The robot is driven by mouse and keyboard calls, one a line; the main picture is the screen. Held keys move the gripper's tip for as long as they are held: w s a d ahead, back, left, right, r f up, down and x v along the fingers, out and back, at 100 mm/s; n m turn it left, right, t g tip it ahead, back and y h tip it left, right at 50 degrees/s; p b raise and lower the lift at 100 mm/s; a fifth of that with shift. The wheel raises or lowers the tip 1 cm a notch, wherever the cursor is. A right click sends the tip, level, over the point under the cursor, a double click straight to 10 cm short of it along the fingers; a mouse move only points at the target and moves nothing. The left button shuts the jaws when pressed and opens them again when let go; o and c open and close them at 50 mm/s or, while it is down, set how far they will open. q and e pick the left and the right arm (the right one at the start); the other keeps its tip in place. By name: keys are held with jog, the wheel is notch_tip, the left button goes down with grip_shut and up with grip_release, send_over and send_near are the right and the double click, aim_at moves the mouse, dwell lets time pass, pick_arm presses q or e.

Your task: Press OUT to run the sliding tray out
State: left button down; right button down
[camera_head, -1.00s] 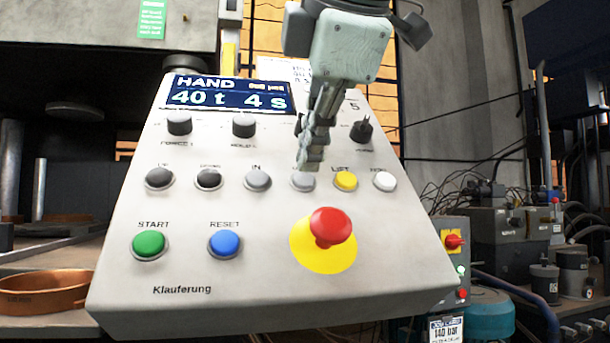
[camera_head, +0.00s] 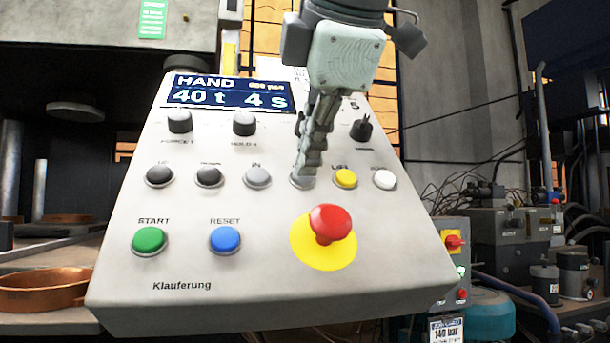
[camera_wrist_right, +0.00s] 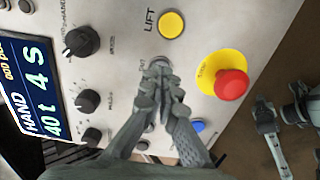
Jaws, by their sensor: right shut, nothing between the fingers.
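The control panel (camera_head: 190,285) has a row of buttons in its middle. The grey OUT button (camera_head: 298,183) sits between the grey IN button (camera_head: 257,177) and the yellow LIFT button (camera_head: 345,179). My right gripper (camera_head: 303,179) is shut and empty, its fingertips over the OUT button and hiding most of it. In the right wrist view the closed fingertips (camera_wrist_right: 157,68) are at the OUT button, whose rim (camera_wrist_right: 158,60) just shows beyond them. I cannot tell whether the button is pushed in. The sliding tray cannot be made out.
A red emergency stop (camera_head: 330,225) on a yellow disc stands out just below the fingertips. Green START (camera_head: 150,240) and blue RESET (camera_head: 224,241) buttons are lower left. The display (camera_head: 228,93) reads HAND, 40 t, 4 s. A copper-coloured ring (camera_head: 45,289) lies at the left.

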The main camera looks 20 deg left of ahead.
jog(key=shift+w+a+f, duration=0.25)
jog(key=shift+w+f, duration=0.05)
jog(key=shift+f+b, duration=0.1)
jog(key=shift+b, duration=0.6)
dwell(0.5)
dwell(0.3)
jog(key=shift+v, duration=1.35)
jog(key=v, duration=0.5)
jog(key=shift+s, duration=0.1)
